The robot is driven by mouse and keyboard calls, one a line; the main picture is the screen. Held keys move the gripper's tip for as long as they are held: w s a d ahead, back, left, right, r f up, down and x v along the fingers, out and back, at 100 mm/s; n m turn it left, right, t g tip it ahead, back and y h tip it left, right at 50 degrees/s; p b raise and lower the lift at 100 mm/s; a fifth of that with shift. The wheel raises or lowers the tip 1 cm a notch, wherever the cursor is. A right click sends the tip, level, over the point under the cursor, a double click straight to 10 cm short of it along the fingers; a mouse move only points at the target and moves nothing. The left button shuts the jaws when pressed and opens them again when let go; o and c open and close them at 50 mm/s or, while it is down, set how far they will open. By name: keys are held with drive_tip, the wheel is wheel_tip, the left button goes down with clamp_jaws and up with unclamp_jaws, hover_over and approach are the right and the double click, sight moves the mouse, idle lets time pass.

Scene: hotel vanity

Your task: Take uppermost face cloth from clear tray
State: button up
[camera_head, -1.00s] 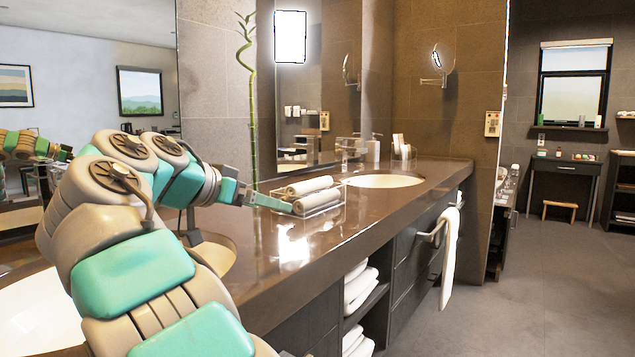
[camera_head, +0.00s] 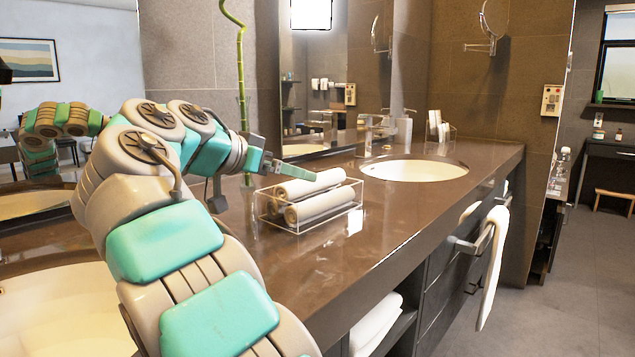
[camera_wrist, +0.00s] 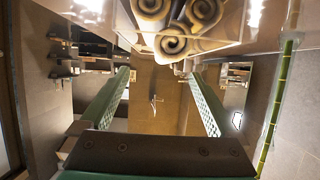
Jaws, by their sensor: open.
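The clear tray (camera_head: 287,224) stands on the brown counter and holds rolled cream face cloths stacked in a pyramid. The uppermost face cloth (camera_head: 318,183) lies on top of the others. In the wrist view, which looks upside down, its spiral end (camera_wrist: 171,45) shows below the ends of two other rolls. Whether a finger touches the cloth cannot be told.
A bamboo stalk (camera_head: 242,90) stands behind the gripper, near the mirror. A round sink (camera_head: 415,171) lies beyond the tray, with a faucet (camera_head: 368,135) behind it. A white towel (camera_head: 493,260) hangs at the counter front. The counter right of the tray is clear.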

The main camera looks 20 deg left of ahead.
sight(314, 184)
drive_tip(key=shift+a+p+x, duration=0.15)
drive_tip(key=shift+p+x, duration=0.2)
drive_tip(key=shift+x, duration=1.5)
drive_tip(key=shift+a+p+x, duration=0.2)
drive_tip(key=shift+p+x, duration=0.1)
drive_tip(key=shift+x, duration=1.5)
drive_tip(key=shift+c, duration=0.3)
drive_tip(key=c, duration=1.4)
